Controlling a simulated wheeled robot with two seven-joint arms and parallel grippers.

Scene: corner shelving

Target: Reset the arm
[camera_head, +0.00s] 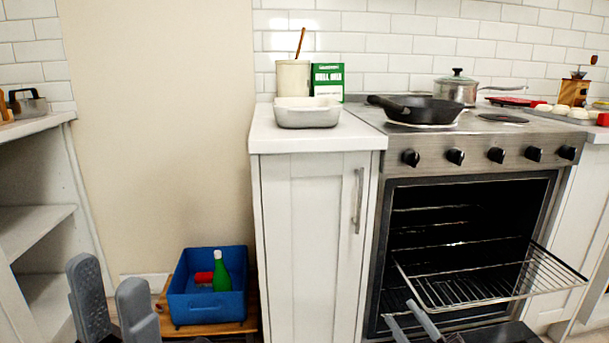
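My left gripper (108,276) is at the lower left, with two grey fingers apart and nothing between them. It is left of the blue bin. My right gripper (400,312) is at the bottom, in front of the oven. Its two fingers stand apart with nothing seen between them. Most of the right arm is below the frame.
The oven (550,200) is open, and its wire rack (490,280) sticks out near my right gripper. A skillet (425,110) and a white baking dish (307,117) are up top.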

